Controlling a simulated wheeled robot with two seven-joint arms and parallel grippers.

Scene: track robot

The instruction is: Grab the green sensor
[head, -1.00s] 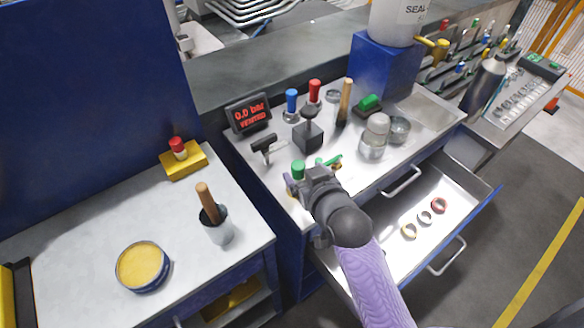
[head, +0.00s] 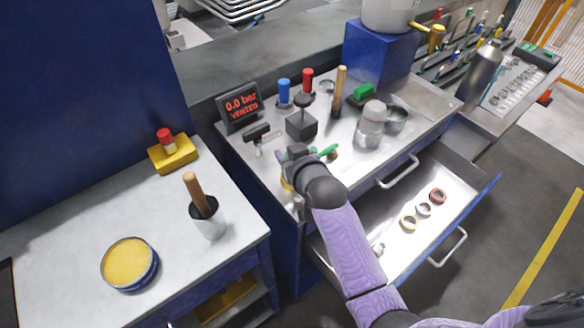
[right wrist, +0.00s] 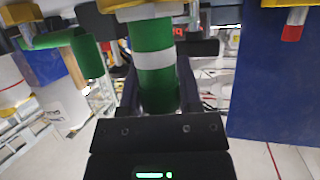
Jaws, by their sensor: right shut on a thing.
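The green sensor (right wrist: 154,55) is a green cylinder with a white band, in the right wrist view. It stands between the two fingers of my right gripper (right wrist: 156,85), which is shut on it. In the head view my right gripper (head: 297,160) is at the near left part of the middle bench and hides the sensor. A bit of yellow (head: 286,184) shows beside it. My left gripper is not in view.
An open drawer (head: 385,228) holds several rings. A red-and-white piece on a yellow block (head: 174,158) is on the left bench.

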